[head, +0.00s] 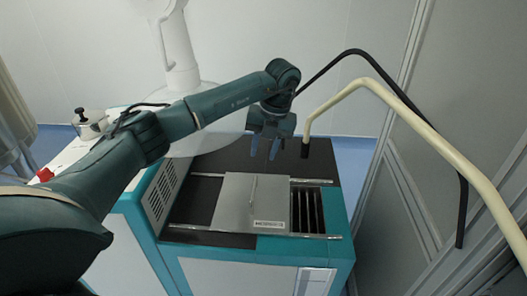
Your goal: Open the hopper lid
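The hopper lid (235,208) is a flat grey metal plate with a thin upright handle (253,188) and a small label near its front edge. It sits between two rails on top of the teal and white machine. To its right an opening with dark slats (307,208) shows uncovered. My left gripper (263,156) hangs above and behind the lid, fingers pointing down. Its two blue fingers are apart with nothing between them, and it appears clear of the handle. My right gripper is not in view.
A cream bent tube (365,82) with a black tip ends just right of my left gripper. A black hose (405,90) arches behind it. A white stand (178,55) is at the back. Dark top surface (195,203) left of the lid is bare. A grey wall panel is at right.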

